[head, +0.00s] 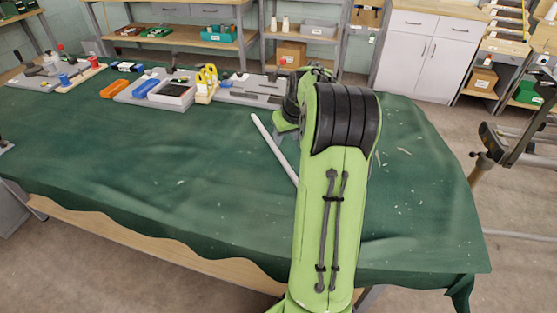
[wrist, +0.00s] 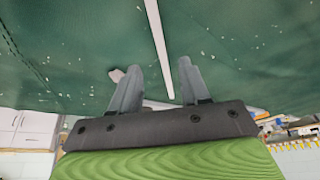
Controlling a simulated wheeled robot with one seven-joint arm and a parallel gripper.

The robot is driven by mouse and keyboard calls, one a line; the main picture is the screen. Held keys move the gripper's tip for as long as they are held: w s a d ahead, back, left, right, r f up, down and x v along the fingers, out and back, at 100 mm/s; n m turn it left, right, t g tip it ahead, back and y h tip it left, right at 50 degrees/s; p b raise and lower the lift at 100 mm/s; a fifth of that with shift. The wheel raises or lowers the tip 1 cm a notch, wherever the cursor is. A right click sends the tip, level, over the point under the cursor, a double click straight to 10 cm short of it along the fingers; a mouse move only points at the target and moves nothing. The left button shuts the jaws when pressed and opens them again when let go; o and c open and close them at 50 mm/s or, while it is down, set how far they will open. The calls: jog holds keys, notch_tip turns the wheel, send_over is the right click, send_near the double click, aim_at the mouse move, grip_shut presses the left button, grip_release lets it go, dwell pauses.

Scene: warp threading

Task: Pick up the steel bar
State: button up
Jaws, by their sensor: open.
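The steel bar (head: 273,146) is a long, thin, pale bar lying on the green cloth of the table, in the middle of the head view. Its right part is hidden behind my green arm. In the wrist view the bar (wrist: 158,45) runs from the top edge down into the gap between my fingers. My gripper (wrist: 157,76) is open, with one grey finger on each side of the bar in that picture and nothing held. Whether the fingers are level with the bar or above it I cannot tell. In the head view my gripper is hidden behind my arm.
The green-covered table (head: 150,185) is clear at the front left. Along its back edge stand an orange tray (head: 115,88), a yellow-handled item (head: 207,78) and grey boards with tools. A dark metal stand (head: 505,145) is off the table's right side.

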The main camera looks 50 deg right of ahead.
aim_at(280, 154)
jog(key=b+x, duration=0.3)
jog(key=x, duration=0.7)
jog(key=shift+w+d+f, duration=0.1)
grip_shut()
jog(key=shift+r, duration=0.2)
dwell(0.7)
